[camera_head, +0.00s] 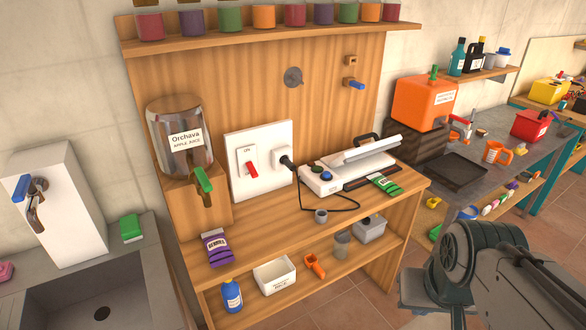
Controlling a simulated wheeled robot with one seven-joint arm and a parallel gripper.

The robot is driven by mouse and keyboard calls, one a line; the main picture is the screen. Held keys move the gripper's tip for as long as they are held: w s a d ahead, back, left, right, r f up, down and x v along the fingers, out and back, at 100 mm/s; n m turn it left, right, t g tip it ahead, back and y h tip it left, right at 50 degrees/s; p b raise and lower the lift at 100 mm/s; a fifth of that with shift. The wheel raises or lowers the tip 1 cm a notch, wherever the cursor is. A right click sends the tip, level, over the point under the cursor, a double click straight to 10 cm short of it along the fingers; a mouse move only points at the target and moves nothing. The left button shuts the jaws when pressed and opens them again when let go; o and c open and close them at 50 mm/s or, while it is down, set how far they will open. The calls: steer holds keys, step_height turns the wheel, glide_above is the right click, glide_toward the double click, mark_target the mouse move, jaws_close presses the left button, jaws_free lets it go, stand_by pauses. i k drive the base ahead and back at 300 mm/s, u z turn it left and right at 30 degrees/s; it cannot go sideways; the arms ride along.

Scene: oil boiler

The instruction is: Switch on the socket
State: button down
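The socket is a large white panel (264,186) standing upright against the wooden back board, on the bench. On its left half is a red switch (251,169) under a small "ON" label; I cannot tell clearly which way it is set. On its right half a black plug (286,161) sits in the outlet, with a dark cord leading toward a white appliance (325,178) on the right. Parts of my arm show at the lower right, well apart from the socket. My gripper's fingers are not visible.
A purple packet (216,247) lies on the wooden bench (262,235) in front. The bench top directly before the socket is mostly clear. A sink (100,285) is left.

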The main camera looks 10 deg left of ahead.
mark_target(254, 173)
steer(key=z, duration=0.05)
steer(key=i, duration=0.85)
steer(key=u, duration=0.35)
